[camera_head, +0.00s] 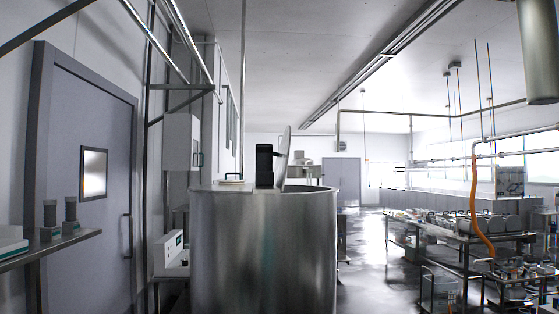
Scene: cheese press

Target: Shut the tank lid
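A large round steel tank (263,245) stands in the middle of the view, close in front of me. Its lid (284,146) is raised and stands nearly upright, seen almost edge-on, leaning slightly to the right at its top. A black block (264,165) stands on the tank top just left of the lid. A flat cover with a small handle (231,181) lies on the left part of the top. The tank's right part shows an open rim, and the inside is hidden. My gripper is not in view.
A grey door (92,185) and a shelf (50,248) with two dark cylinders are on the left. A wall cabinet (181,142) is left of the tank. Benches with equipment (470,235) stand on the right. The floor (385,270) right of the tank is clear.

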